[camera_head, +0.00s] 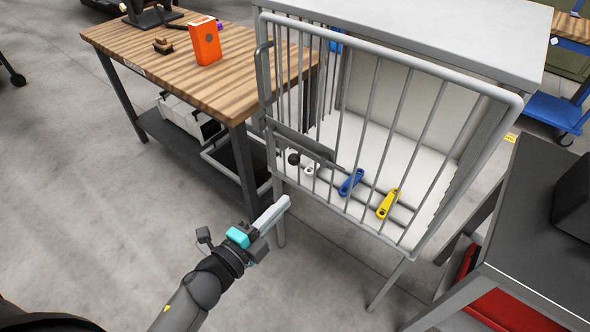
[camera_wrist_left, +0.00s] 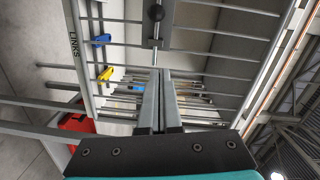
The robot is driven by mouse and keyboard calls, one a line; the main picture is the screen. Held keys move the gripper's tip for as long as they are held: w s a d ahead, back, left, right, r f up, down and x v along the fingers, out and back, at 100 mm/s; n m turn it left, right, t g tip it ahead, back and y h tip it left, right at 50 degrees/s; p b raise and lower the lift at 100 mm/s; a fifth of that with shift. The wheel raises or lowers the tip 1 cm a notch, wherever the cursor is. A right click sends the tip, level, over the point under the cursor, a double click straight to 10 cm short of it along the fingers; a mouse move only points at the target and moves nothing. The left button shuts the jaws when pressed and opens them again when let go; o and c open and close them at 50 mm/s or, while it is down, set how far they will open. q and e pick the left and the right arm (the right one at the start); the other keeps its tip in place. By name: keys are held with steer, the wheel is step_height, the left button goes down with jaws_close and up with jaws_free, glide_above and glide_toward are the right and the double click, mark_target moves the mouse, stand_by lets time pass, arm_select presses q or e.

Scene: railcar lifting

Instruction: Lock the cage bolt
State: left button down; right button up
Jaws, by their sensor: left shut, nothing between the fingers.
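The cage (camera_head: 372,120) has a grey barred door. The bolt's black ball knob (camera_head: 293,158) is at the door's left side, under a dark plate (camera_head: 300,141). My left gripper (camera_head: 284,203) is shut and empty, below and in front of the knob; the two appear apart. In the wrist view its fingers (camera_wrist_left: 160,75) point at the stem. Whether the bolt is engaged, and whether the door is fully closed, I cannot tell. My right gripper is not in view.
Blue (camera_head: 351,182) and yellow (camera_head: 388,203) links sit inside the cage behind the bars. A wooden workbench (camera_head: 150,60) with an orange box (camera_head: 205,41) stands at the left. A dark table (camera_head: 520,220) stands at the right. Floor left of my arm is clear.

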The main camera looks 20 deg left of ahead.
arm_select(q)
steer(key=w+f+b, duration=0.1)
steer(key=w, duration=1)
steer(key=shift+w+a+b, duration=0.2)
steer(key=shift+w+b, duration=0.1)
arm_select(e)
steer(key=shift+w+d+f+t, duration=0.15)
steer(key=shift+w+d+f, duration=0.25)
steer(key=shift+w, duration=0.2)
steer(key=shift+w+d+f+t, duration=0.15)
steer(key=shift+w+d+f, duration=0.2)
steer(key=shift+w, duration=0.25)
arm_select(q)
steer(key=shift+f, duration=0.1)
steer(key=a, duration=0.1)
steer(key=w+a, duration=0.1)
steer(key=a, duration=0.2)
steer(key=shift+w+a, duration=0.35)
steer(key=shift+a, duration=0.05)
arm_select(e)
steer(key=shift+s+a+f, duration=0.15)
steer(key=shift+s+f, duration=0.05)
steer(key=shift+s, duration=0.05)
